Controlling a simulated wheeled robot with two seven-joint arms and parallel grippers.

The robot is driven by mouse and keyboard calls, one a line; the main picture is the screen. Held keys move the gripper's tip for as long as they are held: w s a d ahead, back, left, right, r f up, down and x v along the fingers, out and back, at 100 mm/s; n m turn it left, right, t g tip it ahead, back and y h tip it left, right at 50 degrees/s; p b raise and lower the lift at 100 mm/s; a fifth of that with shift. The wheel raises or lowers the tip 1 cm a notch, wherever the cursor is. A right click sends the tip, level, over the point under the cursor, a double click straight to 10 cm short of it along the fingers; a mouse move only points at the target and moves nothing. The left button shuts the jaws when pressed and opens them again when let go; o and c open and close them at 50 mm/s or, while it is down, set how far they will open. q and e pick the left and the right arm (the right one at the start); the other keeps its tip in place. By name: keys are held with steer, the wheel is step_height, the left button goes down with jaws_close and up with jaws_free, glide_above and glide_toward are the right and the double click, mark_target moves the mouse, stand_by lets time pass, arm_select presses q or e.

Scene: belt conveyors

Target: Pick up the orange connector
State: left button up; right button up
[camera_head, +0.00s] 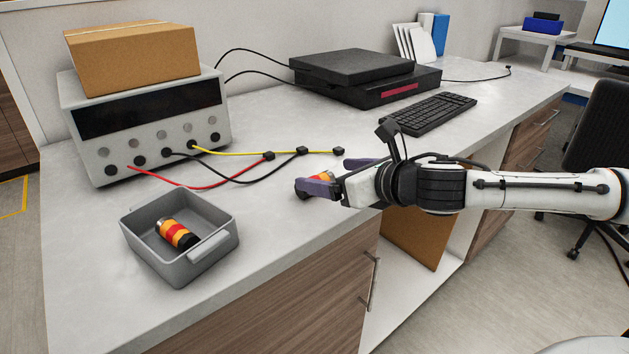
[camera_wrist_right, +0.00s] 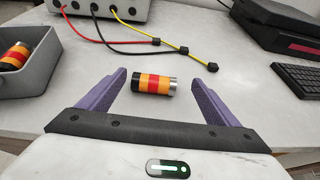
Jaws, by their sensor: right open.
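An orange connector (camera_wrist_right: 152,83) with red and yellow-orange bands, a dark end and a metal end lies on its side on the bench in the right wrist view. In the head view it is partly hidden by my right gripper (camera_head: 325,175). My right gripper, seen in its wrist view (camera_wrist_right: 160,95), is open, and its purple fingers stand on either side of the connector with gaps visible at both ends. A second banded connector (camera_head: 178,234) lies in a grey bin (camera_head: 213,248) at the lower left of the head view. My left gripper is not in view.
A power supply (camera_head: 150,135) with red, black and yellow leads stands at the left, a cardboard box (camera_head: 133,55) on top. The leads end near my right gripper. A keyboard (camera_head: 430,113) and black device (camera_head: 360,80) lie behind. Bench between bin and gripper is clear.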

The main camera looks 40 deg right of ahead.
mark_target(314, 176)
steer(key=shift+a+f+x, duration=0.15)
steer(key=shift+a+x, duration=0.05)
steer(key=shift+x, duration=0.95)
steer(key=shift+a+f+x, duration=0.15)
steer(key=shift+a+x, duration=0.1)
steer(key=shift+x, duration=0.85)
steer(key=shift+w+f+p, duration=0.3)
steer(key=shift+w, duration=0.2)
steer(key=shift+c, duration=0.2)
steer(key=c, duration=1.1)
